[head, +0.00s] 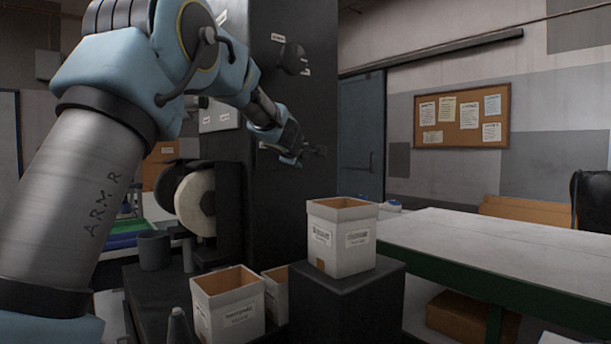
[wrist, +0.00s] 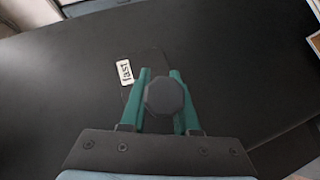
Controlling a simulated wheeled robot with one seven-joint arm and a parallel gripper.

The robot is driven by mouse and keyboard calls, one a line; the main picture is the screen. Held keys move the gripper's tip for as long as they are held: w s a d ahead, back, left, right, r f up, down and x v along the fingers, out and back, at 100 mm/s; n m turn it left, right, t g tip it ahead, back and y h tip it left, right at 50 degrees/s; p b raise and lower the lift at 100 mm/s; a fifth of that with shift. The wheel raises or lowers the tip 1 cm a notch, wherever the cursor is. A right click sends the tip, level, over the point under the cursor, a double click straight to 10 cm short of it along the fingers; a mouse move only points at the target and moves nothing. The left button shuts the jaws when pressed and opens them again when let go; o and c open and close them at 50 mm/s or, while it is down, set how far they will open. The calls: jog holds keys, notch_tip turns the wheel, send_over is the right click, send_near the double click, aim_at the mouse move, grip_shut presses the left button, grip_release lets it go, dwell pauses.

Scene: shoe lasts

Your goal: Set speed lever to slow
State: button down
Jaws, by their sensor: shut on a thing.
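My gripper (wrist: 161,75) has two green fingers shut on a dark, many-sided knob (wrist: 165,97), the end of the speed lever, in the wrist view. The knob sits between the fingers in front of a black panel (wrist: 230,60). A white label reading "fast" (wrist: 126,72) is just left of the fingers. No "slow" label is readable in the wrist view. In the head view my gripper (head: 299,158) is at the side of the tall dark machine (head: 250,100), with a small dark piece just right of it. The lever's shaft is hidden behind the knob.
A dark knob (head: 292,58) with labels is higher on the machine. A pale wheel (head: 195,202) stands below left. White boxes, one (head: 341,238) on a dark block, stand below the gripper. A long table (head: 480,240) is at the right.

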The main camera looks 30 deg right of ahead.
jog(key=shift+a+f+m+g+h+b, duration=0.3)
jog(key=shift+a+b, duration=0.15)
jog(key=shift+b, duration=0.15)
jog(key=shift+a+f+m+g+h+b, duration=0.15)
jog(key=shift+a+m+g+h+b, duration=0.2)
jog(key=shift+b, duration=0.25)
jog(key=a+m+b, duration=0.1)
jog(key=g+h+b, duration=0.1)
jog(key=b, duration=0.1)
jog(key=shift+s+a+r+m, duration=0.2)
jog(key=shift+a+r+m, duration=0.1)
jog(key=shift+a+m, duration=0.05)
jog(key=shift+g+h, duration=0.25)
jog(key=c, duration=0.6)
grip_release()
jog(key=shift+r, duration=0.1)
jog(key=shift+c, duration=0.2)
jog(key=b+v, duration=0.3)
jog(key=v, duration=0.8)
jog(key=shift+w, duration=0.1)
